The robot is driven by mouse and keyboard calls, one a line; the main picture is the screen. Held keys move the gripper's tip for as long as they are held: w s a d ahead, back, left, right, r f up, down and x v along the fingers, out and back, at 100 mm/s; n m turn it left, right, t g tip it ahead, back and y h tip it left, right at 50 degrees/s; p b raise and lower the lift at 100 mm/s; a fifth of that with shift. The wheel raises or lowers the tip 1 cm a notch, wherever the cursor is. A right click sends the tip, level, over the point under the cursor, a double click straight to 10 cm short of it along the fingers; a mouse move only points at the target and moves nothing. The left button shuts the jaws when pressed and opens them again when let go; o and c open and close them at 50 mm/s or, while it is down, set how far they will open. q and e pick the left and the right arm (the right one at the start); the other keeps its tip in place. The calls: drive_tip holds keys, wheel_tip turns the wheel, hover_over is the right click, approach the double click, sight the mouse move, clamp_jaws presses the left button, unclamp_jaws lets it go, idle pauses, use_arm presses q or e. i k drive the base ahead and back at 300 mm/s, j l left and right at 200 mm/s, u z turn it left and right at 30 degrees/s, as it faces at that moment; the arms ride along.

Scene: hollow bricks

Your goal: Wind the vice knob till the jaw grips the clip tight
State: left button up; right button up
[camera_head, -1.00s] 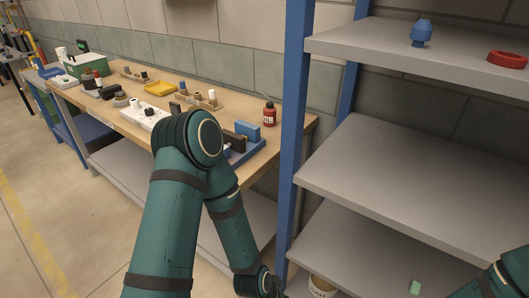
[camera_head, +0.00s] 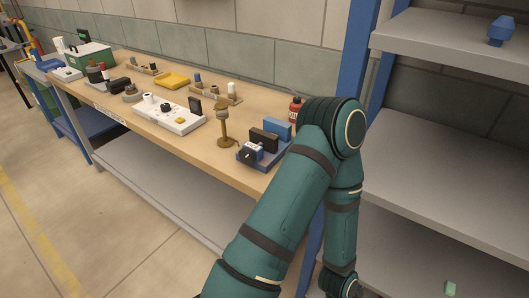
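A vice-like blue fixture (camera_head: 262,155) sits near the right end of the wooden workbench (camera_head: 140,122). It carries a blue block (camera_head: 277,128), a dark block (camera_head: 264,140) and a small light-and-dark part with a round dark front, perhaps the knob (camera_head: 247,155). I cannot make out a clip or whether the jaw touches anything. Neither gripper shows clearly in view.
A brown stand (camera_head: 223,128) rises left of the fixture, beside a white board (camera_head: 172,117) with small parts. A red bottle (camera_head: 295,108) is behind my arm. A yellow tray (camera_head: 173,80) lies farther back. A blue post (camera_head: 357,70) and grey shelves (camera_head: 430,135) bound the right.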

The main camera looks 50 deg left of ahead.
sight(247, 156)
drive_tip(key=k+j+z, duration=0.15)
drive_tip(key=j+z, duration=0.2)
drive_tip(key=k+j+z, duration=0.55)
drive_tip(key=j, duration=0.25)
drive_tip(key=k+j+z, duration=0.2)
drive_tip(key=k+j, duration=0.8)
